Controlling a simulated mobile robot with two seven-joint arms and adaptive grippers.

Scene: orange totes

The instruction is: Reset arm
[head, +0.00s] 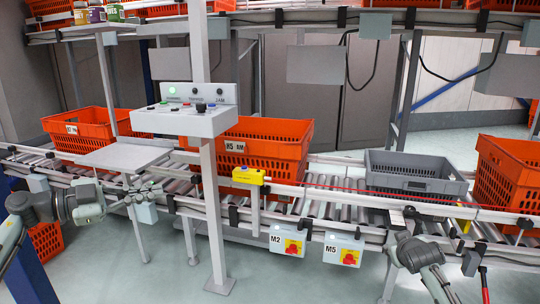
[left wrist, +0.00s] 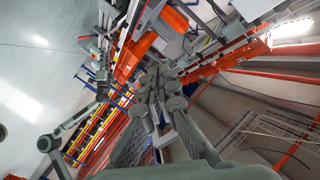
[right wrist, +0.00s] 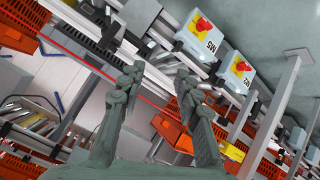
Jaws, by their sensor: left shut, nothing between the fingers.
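My left arm reaches in from the left in the head view, and its gripper (head: 146,192) is in front of the conveyor's near edge, below a small grey shelf. In the left wrist view the fingers (left wrist: 160,82) are together with nothing between them. My right arm shows at the lower right of the head view. In the right wrist view the right gripper (right wrist: 160,80) has its two fingers apart, with nothing between them. The conveyor and totes show behind the fingers there.
A roller conveyor (head: 335,203) carries orange totes, one at left (head: 90,125), stacked ones at centre (head: 280,140), one at right (head: 508,170), and a grey tote (head: 415,172). A control box (head: 185,120) stands on a post. Switch boxes M2 (head: 289,241) and M5 (head: 343,249) hang in front.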

